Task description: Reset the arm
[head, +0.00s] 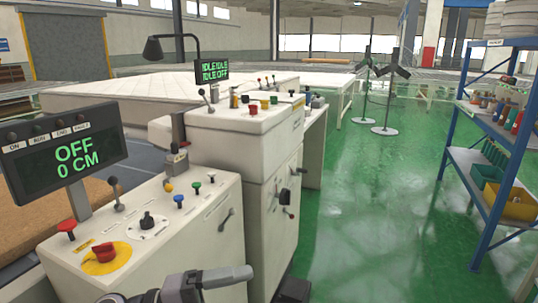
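A grey arm part of mine, which looks like my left gripper (215,278), is at the bottom edge in front of the white control console (185,235). Its fingers cannot be made out clearly, and no held object shows. My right gripper is not in view. The console carries a red knob on a yellow plate (104,257), a black rotary knob (147,221), a red mushroom button (67,228) and several coloured buttons and levers. A display (68,152) above it reads OFF, 0 CM.
A taller white cabinet (245,150) stands behind the console, with a second display (214,71). A white quilted mattress (130,92) lies beyond it. A blue shelf rack (485,165) stands right. The green floor (375,220) between is clear, with black stands (384,130) farther back.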

